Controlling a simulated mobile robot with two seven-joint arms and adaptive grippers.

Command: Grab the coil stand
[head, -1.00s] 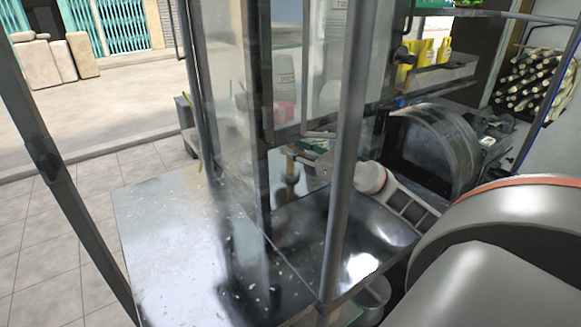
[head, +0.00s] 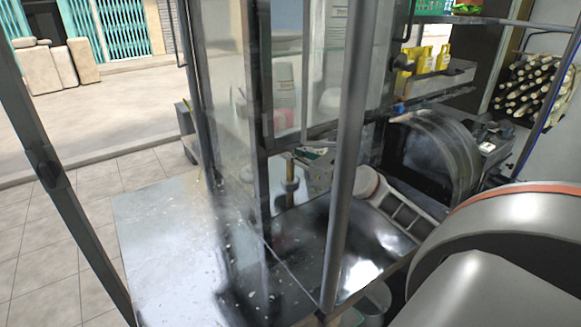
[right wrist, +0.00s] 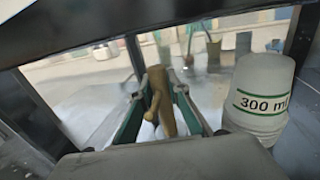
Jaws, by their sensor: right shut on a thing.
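The coil stand, a brass-brown upright post (head: 290,178), is seen through the glass just above the metal tray in the head view. In the right wrist view the coil stand (right wrist: 161,100) stands between the green-edged fingers, with a short side branch. My right gripper (head: 300,160) reaches in from the right and is shut on it; it also shows in the right wrist view (right wrist: 160,92). Frame posts and glass partly hide the fingers in the head view. The lower end of the stand is hard to make out. My left gripper is out of view.
A clear cup stack marked 300 ml (right wrist: 262,95) stands close to the right of the gripper. A grey post (head: 345,170) and glass panels enclose the area. The metal counter (head: 165,245) is mostly clear. The roller machine (head: 430,155) is behind my right arm.

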